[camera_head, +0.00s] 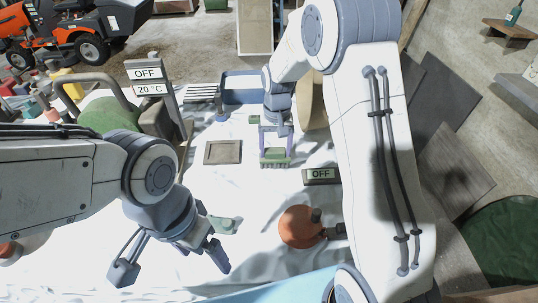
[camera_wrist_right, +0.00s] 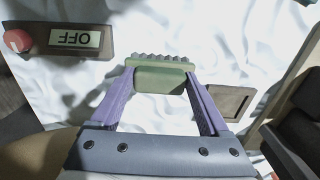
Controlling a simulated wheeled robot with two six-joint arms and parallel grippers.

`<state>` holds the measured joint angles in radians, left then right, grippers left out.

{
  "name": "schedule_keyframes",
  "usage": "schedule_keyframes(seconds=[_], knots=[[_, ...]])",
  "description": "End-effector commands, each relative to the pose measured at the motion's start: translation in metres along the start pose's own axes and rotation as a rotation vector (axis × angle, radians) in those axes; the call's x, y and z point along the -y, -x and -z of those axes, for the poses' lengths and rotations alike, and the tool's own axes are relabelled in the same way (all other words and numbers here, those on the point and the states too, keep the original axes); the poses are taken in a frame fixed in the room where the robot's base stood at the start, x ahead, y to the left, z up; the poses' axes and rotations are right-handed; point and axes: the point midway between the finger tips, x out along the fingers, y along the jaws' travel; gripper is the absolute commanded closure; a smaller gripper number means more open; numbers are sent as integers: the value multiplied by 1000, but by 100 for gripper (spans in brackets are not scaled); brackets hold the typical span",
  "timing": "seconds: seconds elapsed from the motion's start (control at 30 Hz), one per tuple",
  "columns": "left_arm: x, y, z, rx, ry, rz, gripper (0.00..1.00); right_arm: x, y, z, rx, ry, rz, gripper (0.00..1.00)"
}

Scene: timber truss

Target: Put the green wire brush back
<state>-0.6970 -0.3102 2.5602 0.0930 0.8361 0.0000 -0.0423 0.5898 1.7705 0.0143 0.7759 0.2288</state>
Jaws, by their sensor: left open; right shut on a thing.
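The green wire brush (camera_head: 275,160) is between the purple fingers of my right gripper (camera_head: 275,150), over the middle of the white-covered table. In the right wrist view the fingers (camera_wrist_right: 160,90) are shut on the green block of the brush (camera_wrist_right: 160,79), and its jagged edge faces away from the wrist. Whether it touches the table is unclear. A square brown wooden frame (camera_head: 222,152) lies left of the brush and also shows in the right wrist view (camera_wrist_right: 229,102). My left gripper (camera_head: 170,262) is open and empty at the front left.
A box with an OFF display (camera_head: 321,175) lies right of the brush. An orange round object (camera_head: 298,228) sits in front of it. A small grey-green object (camera_head: 222,225) lies near my left gripper. A blue bin (camera_head: 243,96) stands behind. OFF and 20 °C displays (camera_head: 148,80) stand at left.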

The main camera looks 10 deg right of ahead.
Motion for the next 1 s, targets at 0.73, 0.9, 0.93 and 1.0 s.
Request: schedule_keyframes(seconds=[0.73,0.9,0.93,1.0], knots=[[-2,22,1,0,1,0,11,15,-55,15,0,-3,0,65],[-1,19,1,0,1,0,11,15,-58,15,0,-3,0,65],[-1,19,1,0,1,0,11,15,-59,15,0,-3,0,65],[-1,20,1,0,1,0,11,15,-58,15,0,-3,0,0]])
